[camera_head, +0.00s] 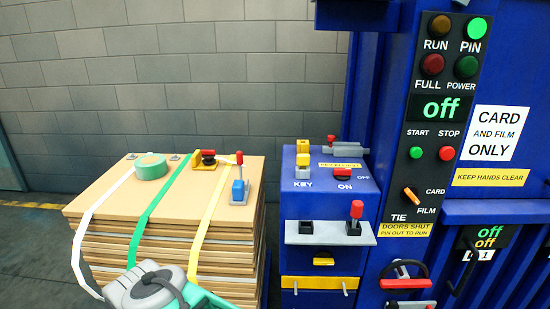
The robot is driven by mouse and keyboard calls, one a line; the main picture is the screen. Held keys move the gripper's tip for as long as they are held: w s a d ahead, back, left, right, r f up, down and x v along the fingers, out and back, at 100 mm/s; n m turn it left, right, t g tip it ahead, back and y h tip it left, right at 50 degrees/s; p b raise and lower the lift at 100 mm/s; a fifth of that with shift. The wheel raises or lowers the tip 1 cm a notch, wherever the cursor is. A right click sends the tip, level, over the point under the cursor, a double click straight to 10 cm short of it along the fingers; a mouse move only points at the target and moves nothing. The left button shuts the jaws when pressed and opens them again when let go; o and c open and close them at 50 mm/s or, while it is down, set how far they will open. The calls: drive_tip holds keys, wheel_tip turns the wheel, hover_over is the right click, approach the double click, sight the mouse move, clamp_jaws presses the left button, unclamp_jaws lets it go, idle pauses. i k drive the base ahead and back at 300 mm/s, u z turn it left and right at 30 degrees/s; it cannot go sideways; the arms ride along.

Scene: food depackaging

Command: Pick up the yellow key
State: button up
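A small yellow key-like piece (303,146) stands upright on the top left of the blue control box. Another yellow block (302,161) is just below it, on a pale base above the white word KEY. I cannot tell whether the two yellow parts are joined. A grey and teal part at the bottom left, in front of the cardboard stack, looks like part of my arm. No gripper fingers can be made out, and nothing touches the yellow piece.
The blue control box (330,210) also bears a red ON knob (342,172) and a red-topped lever (356,212) on a grey shelf. A strapped cardboard stack (120,212) stands left, with green tape (151,167) on top. A tall blue machine (385,215) stands right.

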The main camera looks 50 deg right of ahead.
sight(304, 160)
drive_tip(key=z, duration=0.3)
drive_tip(key=i, duration=0.65)
drive_tip(key=z, duration=0.6)
